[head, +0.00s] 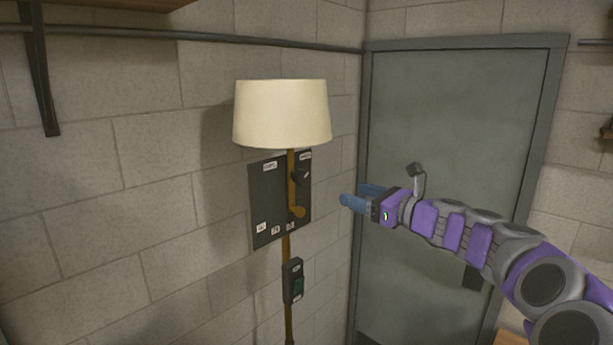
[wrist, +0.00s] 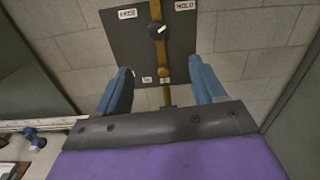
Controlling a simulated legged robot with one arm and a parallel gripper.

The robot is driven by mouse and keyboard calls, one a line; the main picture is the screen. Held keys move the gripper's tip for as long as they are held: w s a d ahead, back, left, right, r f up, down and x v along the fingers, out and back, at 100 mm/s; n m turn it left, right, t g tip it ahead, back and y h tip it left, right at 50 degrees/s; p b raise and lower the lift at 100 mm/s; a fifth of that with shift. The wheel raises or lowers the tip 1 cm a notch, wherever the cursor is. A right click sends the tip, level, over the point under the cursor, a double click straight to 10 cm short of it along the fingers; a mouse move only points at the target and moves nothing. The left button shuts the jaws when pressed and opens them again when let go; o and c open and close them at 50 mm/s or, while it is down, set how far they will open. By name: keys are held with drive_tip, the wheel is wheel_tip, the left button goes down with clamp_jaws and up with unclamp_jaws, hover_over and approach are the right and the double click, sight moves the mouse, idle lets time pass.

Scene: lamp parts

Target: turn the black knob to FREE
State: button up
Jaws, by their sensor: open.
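The black knob (head: 302,175) sits on the upper part of a dark panel (head: 265,200) on the block wall. In the wrist view the knob (wrist: 157,31) carries a white mark that appears to slant up and right, toward the HOLD label (wrist: 185,5). The FREE label (wrist: 127,13) is at the panel's upper left. My gripper (head: 352,194) is open and empty, right of the panel and apart from the knob. In the wrist view my gripper (wrist: 160,66) has its blue fingers spread, with the knob beyond them, between their lines.
A brass lamp pole (head: 287,250) with a cream shade (head: 282,112) runs in front of the panel. A brass knob (head: 298,212) is below the black one. A switch box (head: 292,281) is lower on the pole. A grey door (head: 440,120) stands at right.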

sight(304, 179)
drive_tip(key=p+x, duration=0.2)
drive_tip(key=x, duration=1.5)
drive_tip(key=shift+s+a, duration=0.1)
drive_tip(key=shift+a, duration=0.05)
drive_tip(key=c, duration=1.1)
drive_tip(key=shift+o, duration=0.2)
